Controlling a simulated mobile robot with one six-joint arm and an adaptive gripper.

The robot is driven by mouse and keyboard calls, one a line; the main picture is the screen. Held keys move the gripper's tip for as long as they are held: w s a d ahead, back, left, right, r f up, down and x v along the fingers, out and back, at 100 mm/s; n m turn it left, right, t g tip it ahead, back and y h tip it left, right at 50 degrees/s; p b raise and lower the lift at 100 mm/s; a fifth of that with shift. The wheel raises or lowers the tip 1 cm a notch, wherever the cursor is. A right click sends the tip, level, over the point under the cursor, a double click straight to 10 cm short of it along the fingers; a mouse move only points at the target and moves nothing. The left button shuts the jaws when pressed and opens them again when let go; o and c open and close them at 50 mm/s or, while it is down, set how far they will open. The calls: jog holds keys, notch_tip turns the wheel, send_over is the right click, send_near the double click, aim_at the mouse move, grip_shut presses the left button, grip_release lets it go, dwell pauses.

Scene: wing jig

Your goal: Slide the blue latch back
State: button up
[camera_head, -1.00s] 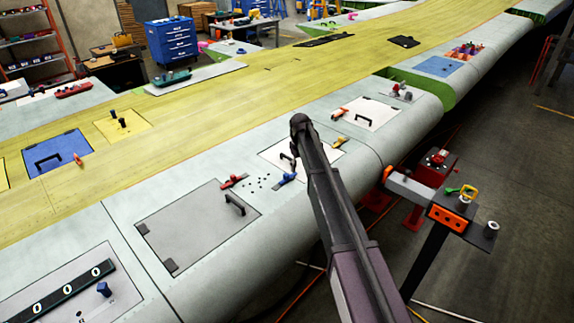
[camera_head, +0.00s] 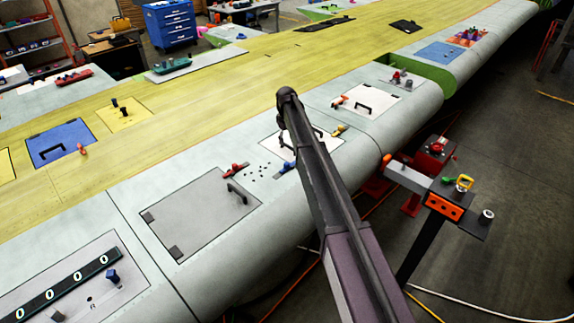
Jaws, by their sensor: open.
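The blue latch (camera_head: 285,168) is a small blue piece on the pale wing skin, beside the lower left edge of a white hatch (camera_head: 276,147). A red latch (camera_head: 236,169) sits to its left, near the top edge of a grey hatch (camera_head: 202,218) with a black handle. My arm runs up from the bottom of the picture, just right of the blue latch. My gripper (camera_head: 281,139) shows only as a small dark part hanging over the white hatch, largely hidden by my arm. It looks apart from the latch, with nothing seen in it.
A yellow latch (camera_head: 339,130) sits at the white hatch's right corner, with another white hatch (camera_head: 368,99) beyond. A stand with an orange block (camera_head: 444,207) is at the right, beside the wing. A counter strip (camera_head: 62,288) and blue knob (camera_head: 111,276) lie lower left.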

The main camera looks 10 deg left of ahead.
aim_at(286, 163)
jog(key=shift+f+b, duration=6.7)
jog(key=shift+f, duration=0.1)
